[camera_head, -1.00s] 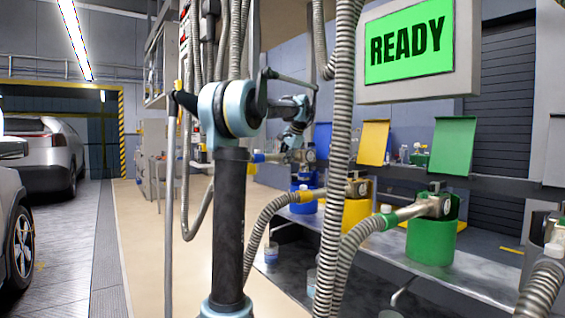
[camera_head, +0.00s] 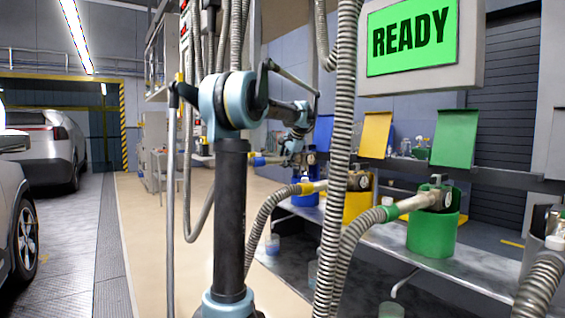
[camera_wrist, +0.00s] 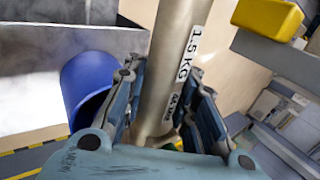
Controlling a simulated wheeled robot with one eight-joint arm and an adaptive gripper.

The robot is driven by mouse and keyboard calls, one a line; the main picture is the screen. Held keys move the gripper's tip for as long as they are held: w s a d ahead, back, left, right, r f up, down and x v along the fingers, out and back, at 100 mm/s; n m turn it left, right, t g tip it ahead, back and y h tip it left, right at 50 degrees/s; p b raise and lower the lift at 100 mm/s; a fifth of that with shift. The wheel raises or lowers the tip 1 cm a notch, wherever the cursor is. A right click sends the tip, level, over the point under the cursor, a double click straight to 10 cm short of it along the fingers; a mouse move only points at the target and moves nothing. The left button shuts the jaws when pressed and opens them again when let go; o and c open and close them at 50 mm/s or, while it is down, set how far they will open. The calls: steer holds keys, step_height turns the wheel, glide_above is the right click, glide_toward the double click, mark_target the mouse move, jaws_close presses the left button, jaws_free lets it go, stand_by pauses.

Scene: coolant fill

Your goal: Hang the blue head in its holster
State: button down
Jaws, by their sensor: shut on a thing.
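My gripper (camera_wrist: 168,100) is shut on the blue head (camera_wrist: 178,65), a pale metal tube with a "1.5 KG" label. In the head view, my gripper (camera_head: 293,150) is partly hidden by my arm and the hanging hose. The blue holster (camera_head: 304,198) stands on the far end of the bench, and the head is held just above it. In the wrist view, a round blue cup that looks like the holster (camera_wrist: 82,85) is left of the gripper, with the head beside it. Whether they touch cannot be told.
The yellow holster (camera_head: 356,208) and green holster (camera_head: 432,236) stand nearer on the bench, each holding a head with a hose. A ribbed hose (camera_head: 343,150) hangs in front. A screen (camera_head: 413,40) reads READY. Cars stand left; the floor between is clear.

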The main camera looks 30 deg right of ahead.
steer(key=shift+f, duration=0.85)
steer(key=shift+s+f, duration=0.1)
steer(key=shift+f, duration=1.7)
stand_by(1.9)
steer(key=c, duration=1.2)
jaws_free()
steer(key=shift+f, duration=0.1)
steer(key=v, duration=1.2)
